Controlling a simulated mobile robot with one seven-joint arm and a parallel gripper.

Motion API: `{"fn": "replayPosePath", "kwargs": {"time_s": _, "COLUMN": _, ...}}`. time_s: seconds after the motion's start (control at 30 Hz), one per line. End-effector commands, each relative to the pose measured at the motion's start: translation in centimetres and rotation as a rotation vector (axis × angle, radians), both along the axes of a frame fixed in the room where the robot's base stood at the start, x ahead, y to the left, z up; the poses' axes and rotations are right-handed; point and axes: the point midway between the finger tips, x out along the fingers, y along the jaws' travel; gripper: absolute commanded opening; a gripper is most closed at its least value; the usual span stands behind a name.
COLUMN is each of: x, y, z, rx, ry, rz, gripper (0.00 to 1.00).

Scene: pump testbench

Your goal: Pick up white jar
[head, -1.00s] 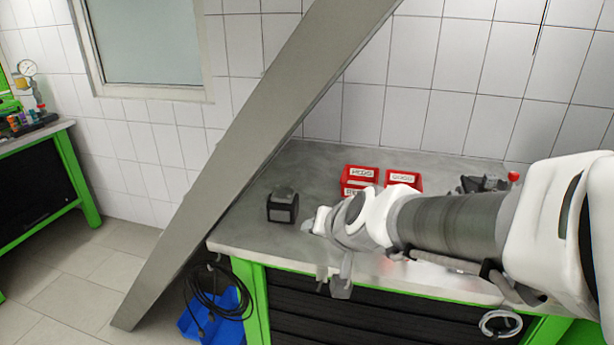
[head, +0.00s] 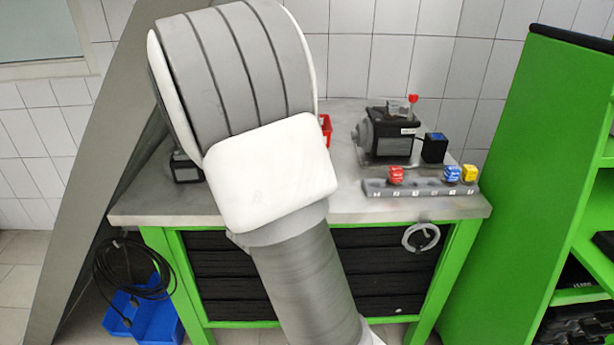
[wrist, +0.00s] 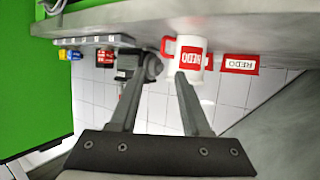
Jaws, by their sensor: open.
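A white jar (wrist: 188,42) with a red REDO label and a red handle-like part on its left shows upside down in the wrist view, near the bench edge. My gripper (wrist: 160,78) is open, with nothing between its two fingers. The right fingertip overlaps the jar's lower part in the picture; I cannot tell whether they touch. The jar is not visible in the head view, where my arm covers the middle of the bench, and my gripper is not visible there either.
The grey workbench (head: 350,210) holds a black pump unit (head: 390,138) and a grey rack (head: 420,188) with red, blue and yellow pieces. A red REDO bin (wrist: 240,64) is beside the jar. A green shelf (head: 520,170) stands right; a slanted grey beam (head: 75,190) stands left.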

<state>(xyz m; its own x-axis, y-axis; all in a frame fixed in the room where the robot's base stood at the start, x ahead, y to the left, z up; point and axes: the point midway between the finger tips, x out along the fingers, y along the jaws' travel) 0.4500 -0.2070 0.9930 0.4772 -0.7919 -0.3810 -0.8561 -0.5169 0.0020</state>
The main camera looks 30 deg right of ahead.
Motion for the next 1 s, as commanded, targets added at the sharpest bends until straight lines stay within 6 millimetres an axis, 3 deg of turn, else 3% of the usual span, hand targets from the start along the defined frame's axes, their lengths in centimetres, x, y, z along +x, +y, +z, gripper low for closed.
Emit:
{"fn": "replayPosePath", "kwargs": {"time_s": 0.1, "x": 1.2, "y": -2.3, "z": -1.4, "rx": 0.000, "ry": 0.001, "rz": -0.004, "gripper": 0.47}}
{"fn": "replayPosePath", "kwargs": {"time_s": 0.3, "x": 3.0, "y": -5.0, "z": -2.6, "rx": 0.001, "ry": -0.001, "rz": -0.002, "gripper": 0.47}}
{"fn": "replayPosePath", "kwargs": {"time_s": 0.57, "x": 4.0, "y": -6.3, "z": -3.3, "rx": 0.002, "ry": -0.001, "rz": 0.001, "gripper": 0.47}}
{"fn": "replayPosePath", "kwargs": {"time_s": 0.8, "x": 6.0, "y": -9.0, "z": -4.7, "rx": 0.001, "ry": 0.000, "rz": 0.000, "gripper": 0.47}}
{"fn": "replayPosePath", "kwargs": {"time_s": 1.0, "x": 6.5, "y": -9.6, "z": -4.9, "rx": 0.003, "ry": -0.001, "rz": 0.002, "gripper": 0.47}}
